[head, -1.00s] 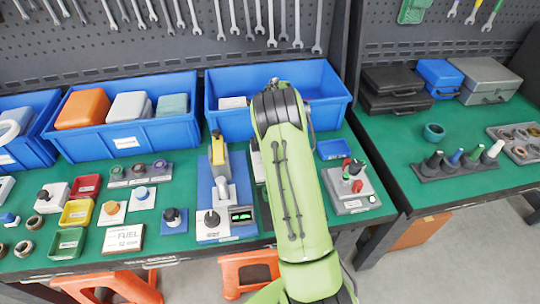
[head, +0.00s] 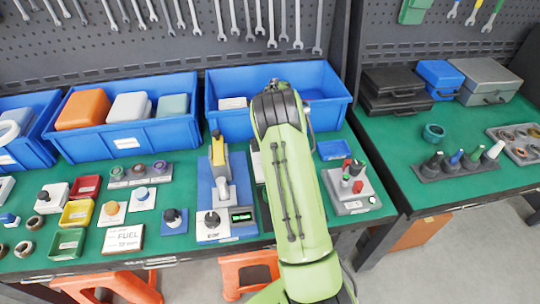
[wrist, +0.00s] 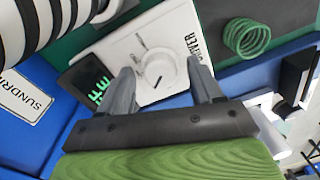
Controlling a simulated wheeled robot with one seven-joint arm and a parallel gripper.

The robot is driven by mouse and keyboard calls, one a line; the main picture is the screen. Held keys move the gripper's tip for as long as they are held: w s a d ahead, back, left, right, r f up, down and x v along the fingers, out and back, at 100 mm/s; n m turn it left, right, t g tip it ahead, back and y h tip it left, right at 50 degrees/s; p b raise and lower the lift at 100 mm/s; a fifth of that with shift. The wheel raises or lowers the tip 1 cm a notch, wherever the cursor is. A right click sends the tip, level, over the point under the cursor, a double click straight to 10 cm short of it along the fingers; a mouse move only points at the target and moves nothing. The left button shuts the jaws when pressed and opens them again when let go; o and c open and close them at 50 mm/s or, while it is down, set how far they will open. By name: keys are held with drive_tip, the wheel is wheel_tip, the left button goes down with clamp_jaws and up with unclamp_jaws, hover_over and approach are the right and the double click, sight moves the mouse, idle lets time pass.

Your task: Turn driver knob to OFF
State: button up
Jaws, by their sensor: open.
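The driver (wrist: 135,48) is a white panel marked DRIVER, in the upper middle of the wrist view. A round white knob (wrist: 160,68) with a small dark pointer line sits on it, with markings around it. My gripper (wrist: 160,66) is open, with its two grey fingers on either side of the knob. I cannot tell whether they touch it. No OFF label can be read. In the head view my green arm hides the gripper and knob.
A lit green display (wrist: 88,82) is left of the driver in the wrist view, and a green coil spring (wrist: 247,37) is right. In the head view, a blue test stand (head: 207,180) is left of my arm, a grey box with knobs (head: 350,200) right, and blue bins (head: 225,123) behind.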

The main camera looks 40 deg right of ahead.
wheel_tip(320, 180, up, 16)
drive_tip(key=p, duration=0.3)
drive_tip(key=shift+w+d+p, duration=0.2)
drive_tip(key=shift+w+p, duration=0.05)
drive_tip(key=shift+p, duration=0.15)
drive_tip(key=shift+f, duration=0.1)
